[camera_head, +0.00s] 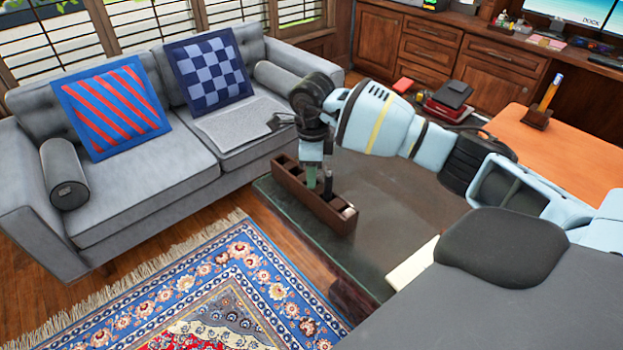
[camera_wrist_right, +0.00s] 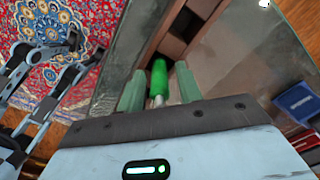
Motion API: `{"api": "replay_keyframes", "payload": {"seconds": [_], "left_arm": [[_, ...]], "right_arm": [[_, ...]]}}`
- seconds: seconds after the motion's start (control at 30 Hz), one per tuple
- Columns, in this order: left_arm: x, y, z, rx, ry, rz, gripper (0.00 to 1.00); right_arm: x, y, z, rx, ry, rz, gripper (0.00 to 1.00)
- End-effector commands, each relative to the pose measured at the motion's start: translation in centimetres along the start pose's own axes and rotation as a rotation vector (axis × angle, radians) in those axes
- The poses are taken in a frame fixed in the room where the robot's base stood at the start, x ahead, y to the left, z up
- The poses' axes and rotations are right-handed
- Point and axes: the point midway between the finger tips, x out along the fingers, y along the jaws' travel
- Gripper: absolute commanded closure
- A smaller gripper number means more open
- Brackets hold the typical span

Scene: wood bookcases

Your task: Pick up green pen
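The green pen (camera_wrist_right: 159,77) shows in the right wrist view, between the two pale green fingers of my right gripper (camera_wrist_right: 159,85). Narrow gaps show between the pen and both fingers, so the gripper looks open around it. In the head view the right gripper (camera_head: 319,182) points down into a long brown organizer (camera_head: 298,198) with compartments, on the low dark table. The pen cannot be told apart from the fingers there. The organizer also shows in the wrist view (camera_wrist_right: 171,46), just beyond the pen.
Red and black books (camera_head: 450,98) lie beyond my right arm. An orange-topped surface (camera_head: 560,150) is at right.

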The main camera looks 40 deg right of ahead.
Motion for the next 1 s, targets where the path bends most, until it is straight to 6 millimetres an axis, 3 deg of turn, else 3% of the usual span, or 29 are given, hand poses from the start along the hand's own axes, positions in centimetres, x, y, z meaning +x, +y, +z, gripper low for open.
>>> {"api": "replay_keyframes", "payload": {"seconds": [0.03,0.27,0.63,1.0], "left_arm": [[0.0,0.0,0.0,0.0,0.0,0.0,0.58],[0.0,0.0,0.0,0.0,0.001,0.0,0.58],[0.0,0.0,0.0,0.001,0.0,0.0,0.58],[0.1,0.0,0.1,0.0,-0.002,0.001,0.58]], "right_arm": [[0.0,0.0,0.0,0.0,0.0,0.0,0.72],[0.0,0.0,0.0,0.0,0.0,0.0,1.0],[-0.8,-0.1,0.0,0.0,-0.002,-0.002,1.0],[-7.3,-0.1,0.1,0.0,-0.002,-0.003,1.0]]}}
